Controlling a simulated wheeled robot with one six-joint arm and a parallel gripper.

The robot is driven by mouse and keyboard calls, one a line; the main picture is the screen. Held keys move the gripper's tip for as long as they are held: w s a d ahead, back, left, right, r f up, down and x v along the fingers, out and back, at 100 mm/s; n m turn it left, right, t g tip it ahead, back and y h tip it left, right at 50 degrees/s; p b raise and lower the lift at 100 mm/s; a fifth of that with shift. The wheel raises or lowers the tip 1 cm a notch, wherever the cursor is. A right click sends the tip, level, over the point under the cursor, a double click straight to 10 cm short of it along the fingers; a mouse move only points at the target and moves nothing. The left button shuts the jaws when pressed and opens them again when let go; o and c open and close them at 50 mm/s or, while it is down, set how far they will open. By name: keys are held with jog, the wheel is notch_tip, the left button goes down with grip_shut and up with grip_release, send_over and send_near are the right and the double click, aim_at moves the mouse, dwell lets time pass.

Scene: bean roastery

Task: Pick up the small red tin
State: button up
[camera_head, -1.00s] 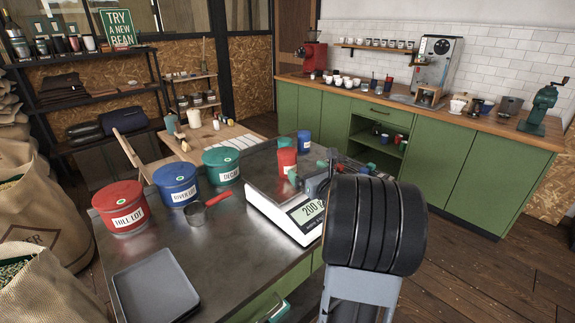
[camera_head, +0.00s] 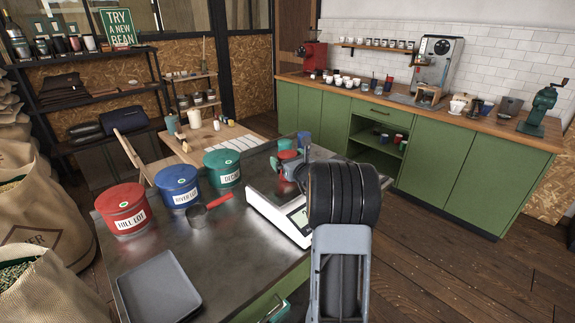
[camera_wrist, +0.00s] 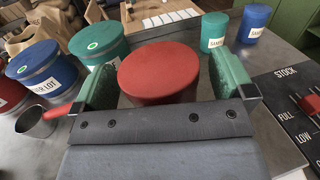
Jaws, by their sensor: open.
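The small red tin (camera_wrist: 160,76) stands on the metal table, its round lid filling the middle of the wrist view. My gripper (camera_wrist: 164,82) is open, with one green finger pad on each side of the tin. The gaps look narrow; I cannot tell whether a pad touches it. In the head view the red tin (camera_head: 288,155) shows only partly behind my gripper (camera_head: 288,163) and wrist. The lower part of the tin is hidden in the wrist view by the gripper body.
Small green (camera_wrist: 214,32) and blue (camera_wrist: 255,22) sample tins stand beyond the red one. Large red (camera_head: 124,212), blue (camera_head: 178,185) and green (camera_head: 223,168) canisters and a scoop (camera_head: 198,216) are at left. A grey tray (camera_head: 158,288) lies in front.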

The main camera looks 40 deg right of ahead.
jog(key=shift+w, duration=0.25)
jog(key=shift+c, duration=0.3)
jog(key=c, duration=1.1)
